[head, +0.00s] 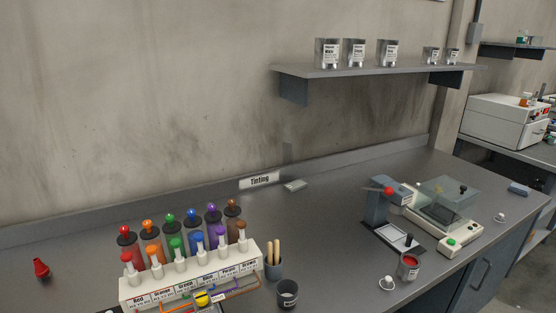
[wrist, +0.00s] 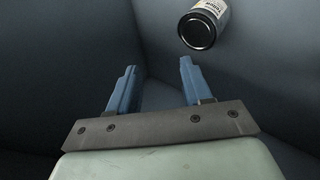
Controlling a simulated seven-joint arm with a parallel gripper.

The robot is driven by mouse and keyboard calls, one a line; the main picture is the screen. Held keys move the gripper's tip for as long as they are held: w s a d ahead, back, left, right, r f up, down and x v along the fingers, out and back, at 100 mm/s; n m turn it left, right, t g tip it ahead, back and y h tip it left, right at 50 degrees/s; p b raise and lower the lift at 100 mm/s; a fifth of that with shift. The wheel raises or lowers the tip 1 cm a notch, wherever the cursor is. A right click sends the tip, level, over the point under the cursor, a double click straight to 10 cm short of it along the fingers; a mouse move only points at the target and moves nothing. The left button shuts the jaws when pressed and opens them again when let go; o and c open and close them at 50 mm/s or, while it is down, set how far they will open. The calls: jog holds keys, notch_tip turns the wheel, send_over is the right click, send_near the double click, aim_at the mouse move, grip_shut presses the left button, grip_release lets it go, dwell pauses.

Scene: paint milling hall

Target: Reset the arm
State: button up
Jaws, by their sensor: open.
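My gripper (wrist: 157,75) shows in the wrist view with its two blue fingers apart and nothing between them. A small tin with a dark end and a pale label, seemingly reading "Yellow" (wrist: 203,24), lies beyond and to the right of the right fingertip, apart from it. Dark blue-grey surfaces (wrist: 60,60) surround the gripper and the tin, like the inside of a cupboard or drawer; I cannot tell which. My gripper does not show in the head view.
A wall shelf (head: 375,70) carries several tins. The bench middle is clear.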

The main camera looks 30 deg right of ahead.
jog(key=s+a+f+n+g+y, duration=0.15)
jog(key=a+f, duration=0.35)
jog(key=a, duration=0.8)
jog(key=a+f+n+g+y, duration=0.1)
jog(key=a+f+g+y, duration=0.2)
jog(key=a, duration=1.1)
jog(key=s+a+r+m+g+y, duration=0.1)
jog(key=s+a+m+g, duration=0.1)
jog(key=s+a, duration=0.5)
jog(key=s+a+m+g+y, duration=0.1)
jog(key=s+a, duration=0.6)
jog(key=a, duration=0.8)
jog(key=m+g, duration=0.1)
jog(key=g, duration=0.1)
jog(key=shift+s+a+r+m+g, duration=0.15)
jog(key=shift+s+r+m+g, duration=0.2)
jog(key=shift+s, duration=0.05)
